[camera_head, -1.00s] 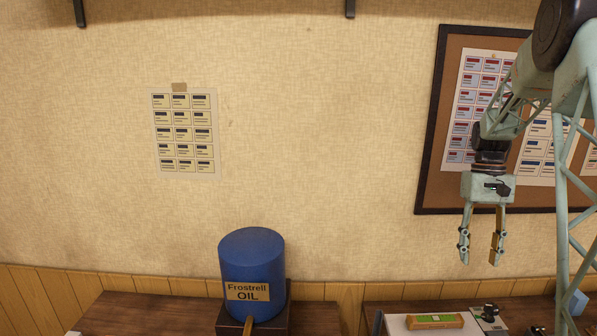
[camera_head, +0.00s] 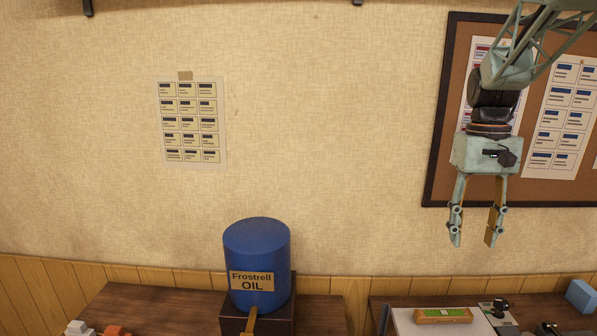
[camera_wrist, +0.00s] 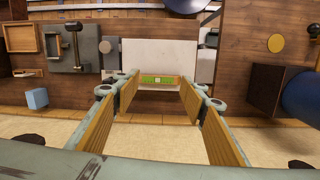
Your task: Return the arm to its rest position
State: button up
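My gripper (camera_head: 474,240) hangs pointing down at the right of the head view, in front of the cork board (camera_head: 433,150) and well above the table. Its two fingers are apart with nothing between them. The wrist view also shows the gripper (camera_wrist: 160,95) open, with the fingers spread and empty. Beyond the fingertips, far below, lie a white board (camera_wrist: 165,58) and a small orange and green block (camera_wrist: 160,80). The block also shows in the head view (camera_head: 443,315).
A blue oil drum (camera_head: 257,265) stands on a dark stand at the table's middle. A blue cube (camera_head: 582,296) sits at the right. The wrist view shows a grey machine plate (camera_wrist: 86,45) and a wooden tray (camera_wrist: 20,38). The air around my gripper is clear.

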jog(key=s+a+r+n+t+b, duration=0.1)
jog(key=s+a+r+b, duration=0.1)
jog(key=s+a, duration=0.6)
jog(key=s+a+r+t+b, duration=0.25)
jog(key=s+a, duration=0.35)
jog(key=s, duration=0.4)
jog(key=s+a+f+t+b, duration=0.1)
jog(key=s+a+f+b, duration=0.1)
jog(key=s, duration=0.6)
jog(key=s+a+f+b, duration=0.2)
jog(key=s+a+f, duration=0.2)
jog(key=s, duration=0.5)
jog(key=shift+a+f+n+t, duration=0.25)
jog(key=shift+f+n+t, duration=0.15)
jog(key=shift+f, duration=0.2)
